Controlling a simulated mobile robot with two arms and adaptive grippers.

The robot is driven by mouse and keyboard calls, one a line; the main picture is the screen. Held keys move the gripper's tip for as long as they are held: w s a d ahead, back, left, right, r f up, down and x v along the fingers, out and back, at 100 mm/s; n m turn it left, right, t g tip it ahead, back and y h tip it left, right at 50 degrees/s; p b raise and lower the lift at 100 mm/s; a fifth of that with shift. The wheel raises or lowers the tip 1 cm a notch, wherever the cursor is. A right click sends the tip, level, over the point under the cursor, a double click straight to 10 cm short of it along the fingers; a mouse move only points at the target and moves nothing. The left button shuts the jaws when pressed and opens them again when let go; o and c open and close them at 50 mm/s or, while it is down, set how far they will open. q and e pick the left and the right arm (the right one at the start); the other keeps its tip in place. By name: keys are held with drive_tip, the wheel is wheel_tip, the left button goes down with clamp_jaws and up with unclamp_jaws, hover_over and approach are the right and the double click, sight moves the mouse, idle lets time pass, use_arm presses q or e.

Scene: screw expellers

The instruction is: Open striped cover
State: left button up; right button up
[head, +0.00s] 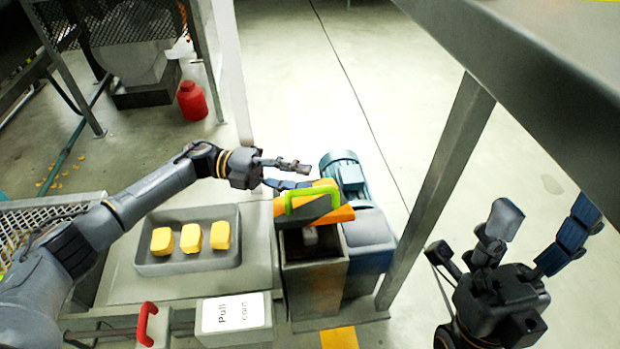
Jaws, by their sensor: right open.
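The striped cover (344,214), orange and dark grey with a bright green handle (288,200), sits over a grey metal box (313,278). It looks tilted, and the box's dark inside shows below its near edge. My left gripper (309,176) is just behind and above the cover, beside the handle. Its fingers are apart with nothing seen between them; whether the lower finger touches the cover I cannot tell. My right gripper (548,238) is open and empty at the lower right, well away from the cover.
A blue motor (344,170) stands behind the box. A grey tray (190,267) with 3 yellow blocks lies to the left. A red handle (147,322) and a "Pull" sign (233,312) are in front. A metal post (440,190) stands between the box and my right gripper.

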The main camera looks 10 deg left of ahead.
use_arm(q)
drive_tip(key=a, duration=0.9)
drive_tip(key=shift+w, duration=0.45)
